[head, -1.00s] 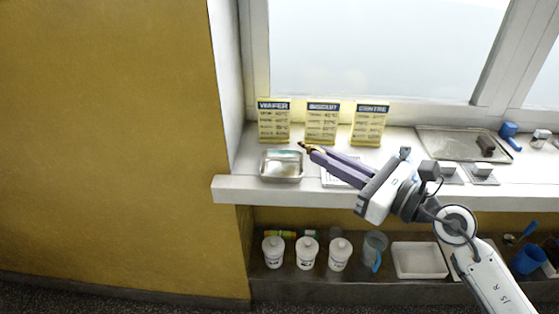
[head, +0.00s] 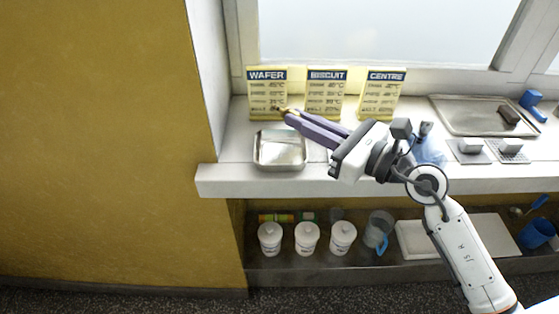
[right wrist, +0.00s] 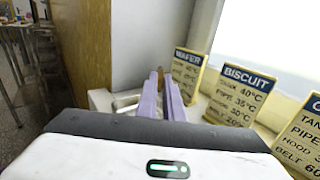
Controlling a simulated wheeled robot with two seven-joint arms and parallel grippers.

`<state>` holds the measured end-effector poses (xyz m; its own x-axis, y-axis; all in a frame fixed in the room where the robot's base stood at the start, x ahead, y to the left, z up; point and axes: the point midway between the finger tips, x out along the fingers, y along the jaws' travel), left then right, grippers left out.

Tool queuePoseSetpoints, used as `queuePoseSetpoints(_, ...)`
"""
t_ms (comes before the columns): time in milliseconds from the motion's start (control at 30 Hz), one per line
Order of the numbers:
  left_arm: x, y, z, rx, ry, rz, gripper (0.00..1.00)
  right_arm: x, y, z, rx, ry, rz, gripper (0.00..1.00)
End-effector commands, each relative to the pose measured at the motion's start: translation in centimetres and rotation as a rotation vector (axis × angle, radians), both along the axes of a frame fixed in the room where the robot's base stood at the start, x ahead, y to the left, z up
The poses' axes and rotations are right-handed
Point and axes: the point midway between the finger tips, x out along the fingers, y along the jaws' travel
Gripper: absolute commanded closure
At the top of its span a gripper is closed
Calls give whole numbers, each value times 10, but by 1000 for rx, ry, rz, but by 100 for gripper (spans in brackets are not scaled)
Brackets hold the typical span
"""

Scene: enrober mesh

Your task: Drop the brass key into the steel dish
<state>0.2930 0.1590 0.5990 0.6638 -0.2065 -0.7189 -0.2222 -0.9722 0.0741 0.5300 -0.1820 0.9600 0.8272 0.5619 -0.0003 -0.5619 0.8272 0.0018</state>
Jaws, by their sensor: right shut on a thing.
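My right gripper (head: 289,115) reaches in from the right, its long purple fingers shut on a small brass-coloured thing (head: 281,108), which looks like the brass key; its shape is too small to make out. The fingertips show in front of the foot of the WAFER card. The steel dish (head: 257,158) is a shallow rectangular tray on the white sill, just below the fingertips in the head view. It looks empty. In the right wrist view the fingers (right wrist: 162,80) point away, and part of the dish (right wrist: 122,102) shows left of them. My left gripper is not in view.
Yellow WAFER (head: 267,92), BISCUIT (head: 326,95) and CENTRE (head: 382,97) cards stand behind the dish. A large metal tray (head: 445,125) lies at the right. Several white lidded pots and a jug (head: 378,230) stand on the shelf below. The sill left of the dish is clear.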

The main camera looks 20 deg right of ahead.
Motion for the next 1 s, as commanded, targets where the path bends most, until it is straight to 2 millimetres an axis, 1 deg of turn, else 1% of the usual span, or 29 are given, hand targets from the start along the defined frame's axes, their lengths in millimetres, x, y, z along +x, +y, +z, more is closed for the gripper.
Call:
queuePoseSetpoints(33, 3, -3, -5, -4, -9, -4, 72, 0, 0, -8, 0, -2, 0, 100)
queuePoseSetpoints(100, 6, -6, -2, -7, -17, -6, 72, 0, 0, -11, 0, -2, 0, 100)
queuePoseSetpoints(367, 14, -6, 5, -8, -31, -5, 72, 0, 0, -10, 0, -2, 0, 100)
queuePoseSetpoints(400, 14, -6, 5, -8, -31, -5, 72, 0, 0, -10, 0, -1, 0, 89)
queuePoseSetpoints(467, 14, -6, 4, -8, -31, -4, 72, 0, 0, -10, 0, -1, 0, 79)
queuePoseSetpoints(500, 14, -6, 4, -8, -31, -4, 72, 0, 0, -10, 0, -1, 0, 72)
queuePoseSetpoints(533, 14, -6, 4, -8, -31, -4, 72, 0, 0, -10, 0, -1, 0, 71)
queuePoseSetpoints(833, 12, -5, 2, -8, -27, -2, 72, -2, -1, -12, -1, 2, 0, 71)
queuePoseSetpoints(933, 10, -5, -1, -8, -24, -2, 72, -9, -7, -13, -4, 2, -1, 71)
queuePoseSetpoints(1000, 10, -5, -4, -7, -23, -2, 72, -18, -13, -14, -4, 2, -1, 71)
